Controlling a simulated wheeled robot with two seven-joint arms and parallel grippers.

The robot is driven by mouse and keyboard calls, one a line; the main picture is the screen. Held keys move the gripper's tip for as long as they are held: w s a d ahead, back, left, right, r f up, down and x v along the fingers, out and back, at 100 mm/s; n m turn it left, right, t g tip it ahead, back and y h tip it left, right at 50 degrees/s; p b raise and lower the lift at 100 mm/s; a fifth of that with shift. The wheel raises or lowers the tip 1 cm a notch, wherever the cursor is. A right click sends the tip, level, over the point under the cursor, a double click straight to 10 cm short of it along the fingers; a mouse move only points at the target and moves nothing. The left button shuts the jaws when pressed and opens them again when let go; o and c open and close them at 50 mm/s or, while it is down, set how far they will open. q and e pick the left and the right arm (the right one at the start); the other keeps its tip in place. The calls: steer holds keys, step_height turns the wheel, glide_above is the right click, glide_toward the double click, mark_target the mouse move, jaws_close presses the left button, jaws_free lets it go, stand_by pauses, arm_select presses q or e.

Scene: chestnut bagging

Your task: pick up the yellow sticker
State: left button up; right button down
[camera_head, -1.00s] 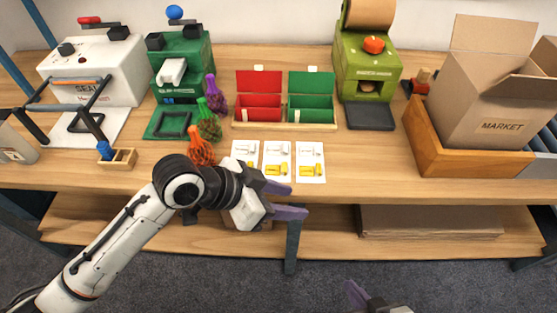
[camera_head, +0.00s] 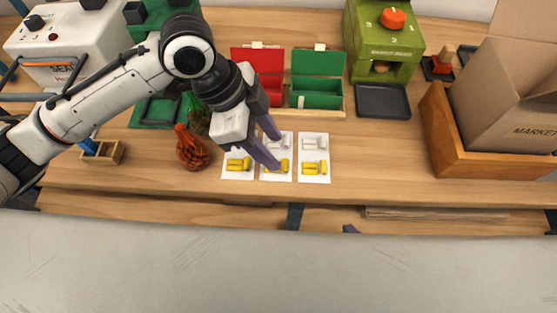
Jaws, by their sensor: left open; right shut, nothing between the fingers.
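Three white cards lie in a row on the wooden table, each with white pieces above and yellow stickers below. Yellow stickers show on the left card (camera_head: 238,164), the middle card (camera_head: 284,165) and the right card (camera_head: 314,168). My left gripper (camera_head: 277,150) is open and empty, over the middle card, with its lower fingertip overlapping the yellow sticker there. I cannot tell whether it touches. The arm hides part of the left card's top. Only a purple fingertip of my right gripper (camera_head: 351,229) shows, below the table's front edge; it is shut and empty.
Behind the cards stand an open red box (camera_head: 262,62) and an open green box (camera_head: 318,96). Netted bags, one orange (camera_head: 192,150), lie left of the cards. A green machine (camera_head: 385,45) and a wooden tray with a cardboard box (camera_head: 505,95) stand right. Table right of the cards is clear.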

mark_target(288, 167)
arm_select(q)
steer(key=shift+x, duration=3)
jaws_close()
